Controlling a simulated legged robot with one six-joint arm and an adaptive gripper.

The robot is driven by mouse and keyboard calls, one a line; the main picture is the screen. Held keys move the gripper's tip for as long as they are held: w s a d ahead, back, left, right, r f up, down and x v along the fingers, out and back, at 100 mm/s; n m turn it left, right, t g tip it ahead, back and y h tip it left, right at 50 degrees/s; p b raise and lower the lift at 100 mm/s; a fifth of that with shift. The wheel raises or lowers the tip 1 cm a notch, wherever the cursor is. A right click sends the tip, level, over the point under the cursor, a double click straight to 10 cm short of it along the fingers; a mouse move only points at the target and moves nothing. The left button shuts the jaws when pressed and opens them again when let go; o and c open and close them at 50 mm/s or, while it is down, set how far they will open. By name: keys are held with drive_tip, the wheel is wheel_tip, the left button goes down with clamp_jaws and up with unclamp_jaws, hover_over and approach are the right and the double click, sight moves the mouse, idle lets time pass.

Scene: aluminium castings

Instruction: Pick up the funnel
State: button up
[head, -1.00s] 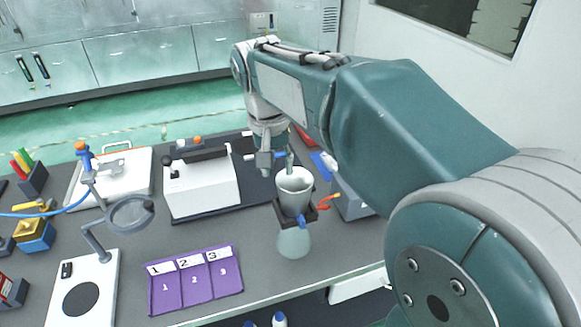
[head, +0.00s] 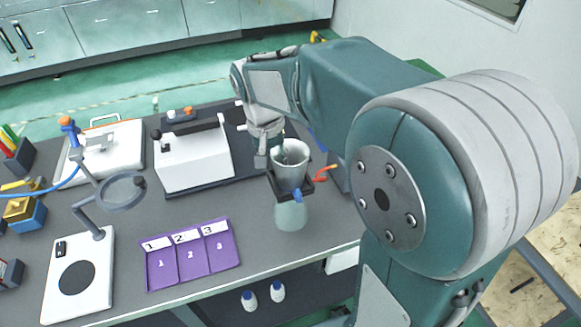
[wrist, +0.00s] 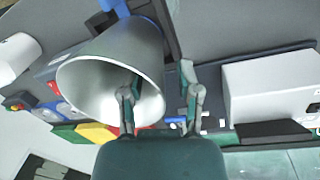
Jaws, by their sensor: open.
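The funnel (head: 288,175) is a pale grey-white cone, wide mouth up, in the head view. It sits in a dark holder above a pale translucent flask (head: 290,216). My gripper (head: 273,156) is at the funnel's far left rim, pointing down. In the wrist view my gripper (wrist: 158,88) is open, with one finger inside the mouth of the funnel (wrist: 90,88) and the other outside its wall. The wall lies between the fingers, and I see a gap to the outer finger. The funnel's lower end is hidden by the holder.
A white boxy instrument (head: 192,158) stands left of the funnel. A purple numbered tray (head: 192,257) lies at the front. Bare dark bench shows between tray and flask.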

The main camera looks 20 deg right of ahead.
drive_tip(key=shift+f, duration=0.6)
drive_tip(key=shift+a, duration=0.1)
clamp_jaws()
